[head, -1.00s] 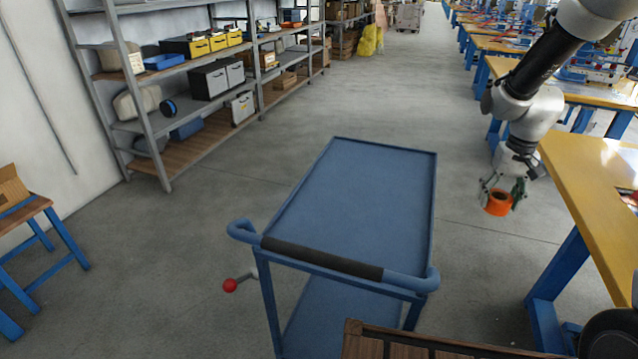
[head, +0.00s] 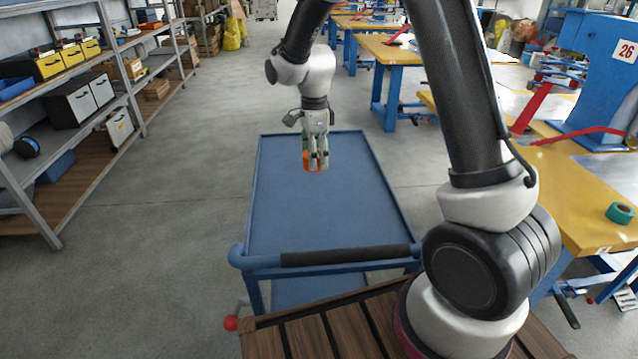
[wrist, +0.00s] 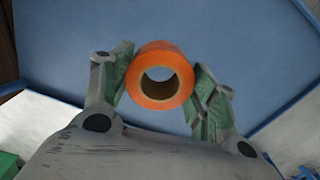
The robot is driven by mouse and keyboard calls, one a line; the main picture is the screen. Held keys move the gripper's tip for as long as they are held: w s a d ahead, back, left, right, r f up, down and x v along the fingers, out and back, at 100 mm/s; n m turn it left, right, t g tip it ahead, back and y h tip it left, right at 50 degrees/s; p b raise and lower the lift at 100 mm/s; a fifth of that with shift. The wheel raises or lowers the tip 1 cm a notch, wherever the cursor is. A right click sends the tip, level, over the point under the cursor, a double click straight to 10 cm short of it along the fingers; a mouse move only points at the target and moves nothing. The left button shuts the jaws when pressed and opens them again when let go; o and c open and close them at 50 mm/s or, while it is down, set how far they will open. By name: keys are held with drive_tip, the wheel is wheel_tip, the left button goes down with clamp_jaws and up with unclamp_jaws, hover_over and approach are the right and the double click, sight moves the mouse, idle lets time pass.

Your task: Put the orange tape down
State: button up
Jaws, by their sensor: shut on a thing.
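My gripper (head: 316,162) is shut on the orange tape (head: 312,167), a short roll with a hollow core. In the wrist view the orange tape (wrist: 160,54) sits between the two fingers (wrist: 161,85), its round opening facing the camera. In the head view the gripper and tape are over the far part of the blue cart top (head: 290,215). The cart top (wrist: 225,30) also fills the background in the wrist view. I cannot tell the exact height of the tape above it. The fingers partly hide the tape in the head view.
The cart top is bare, with a raised rim and a dark-gripped handle (head: 345,256) at the near end. A yellow workbench (head: 575,185) with a green tape roll (head: 620,213) stands to the right. Shelves (head: 135,85) stand on the left, with clear floor between.

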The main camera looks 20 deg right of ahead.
sight(312, 195)
drive_tip(key=f, duration=0.3)
drive_tip(key=f+m, duration=0.1)
drive_tip(key=f, duration=0.2)
drive_tip(key=f+m, duration=0.1)
drive_tip(key=f, duration=0.2)
drive_tip(key=shift+a+f, duration=0.4)
drive_tip(key=o, duration=1.1)
drive_tip(key=shift+f, duration=0.15)
drive_tip(key=shift+c, duration=0.2)
